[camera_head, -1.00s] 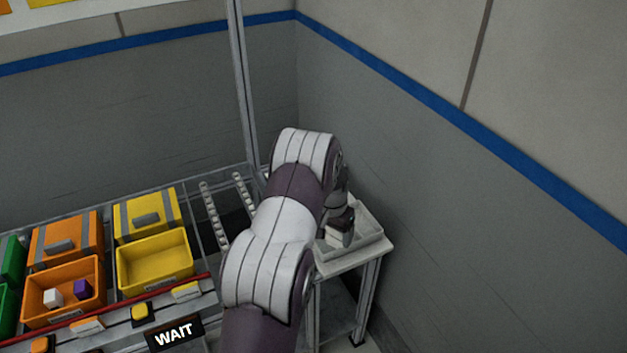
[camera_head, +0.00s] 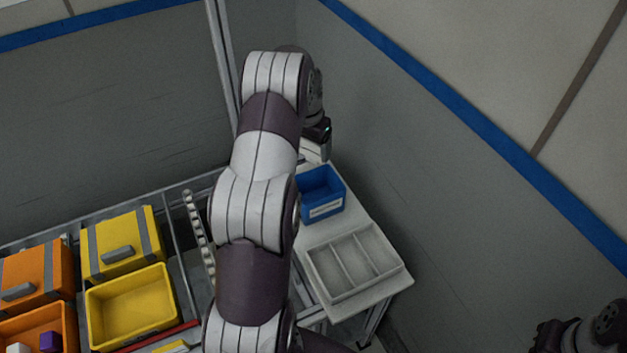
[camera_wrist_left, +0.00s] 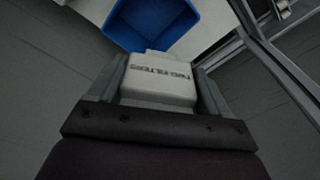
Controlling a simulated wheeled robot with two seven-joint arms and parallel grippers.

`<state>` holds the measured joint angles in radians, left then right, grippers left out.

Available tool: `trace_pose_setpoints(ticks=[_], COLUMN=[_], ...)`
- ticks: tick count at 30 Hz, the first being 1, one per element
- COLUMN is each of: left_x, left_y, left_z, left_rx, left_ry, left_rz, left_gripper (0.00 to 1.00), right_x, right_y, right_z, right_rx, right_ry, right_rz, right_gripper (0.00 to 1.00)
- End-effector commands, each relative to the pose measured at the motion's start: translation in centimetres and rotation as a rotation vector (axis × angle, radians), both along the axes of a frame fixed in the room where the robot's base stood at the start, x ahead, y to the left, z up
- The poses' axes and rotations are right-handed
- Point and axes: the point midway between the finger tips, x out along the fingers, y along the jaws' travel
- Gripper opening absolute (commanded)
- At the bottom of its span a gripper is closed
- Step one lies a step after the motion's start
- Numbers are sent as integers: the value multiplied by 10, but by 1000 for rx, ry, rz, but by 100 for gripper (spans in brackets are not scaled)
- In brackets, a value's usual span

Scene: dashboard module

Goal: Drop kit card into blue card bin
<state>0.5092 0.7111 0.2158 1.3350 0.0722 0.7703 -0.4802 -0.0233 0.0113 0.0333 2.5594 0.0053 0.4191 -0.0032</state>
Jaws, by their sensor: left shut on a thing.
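In the head view the gripper is just behind and above the bin. In the left wrist view the bin (camera_wrist_left: 150,22) lies just beyond the card's far end.
A grey divided tray (camera_head: 355,265) sits on the side table (camera_head: 350,222) in front of the bin. Yellow bins (camera_head: 130,305) and orange bins (camera_head: 35,275) stand on the rack at left. A grey wall is close behind and to the right.

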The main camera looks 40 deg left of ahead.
Motion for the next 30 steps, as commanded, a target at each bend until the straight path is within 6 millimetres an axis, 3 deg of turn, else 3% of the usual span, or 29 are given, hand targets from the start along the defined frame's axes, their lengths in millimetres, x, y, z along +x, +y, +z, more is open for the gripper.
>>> trace_pose_setpoints(ticks=[12,20,21,23,30], left_x=[0,0,0,0,0], left_y=[0,0,0,0,0], left_z=[-57,-57,-57,-57,-56], left_rx=[0,0,0,0,0], left_ry=[0,-1,0,0,-1], left_rz=[0,0,0,0,0], left_gripper=[49,49,81,100,100], right_x=[-1,-1,-1,-1,-1], right_y=[0,0,0,0,0], right_z=[-47,-46,-46,-46,-46], right_rx=[0,0,0,0,0], right_ry=[1,0,0,0,0], right_rz=[0,0,0,0,0], right_gripper=[0,0,0,0,0])
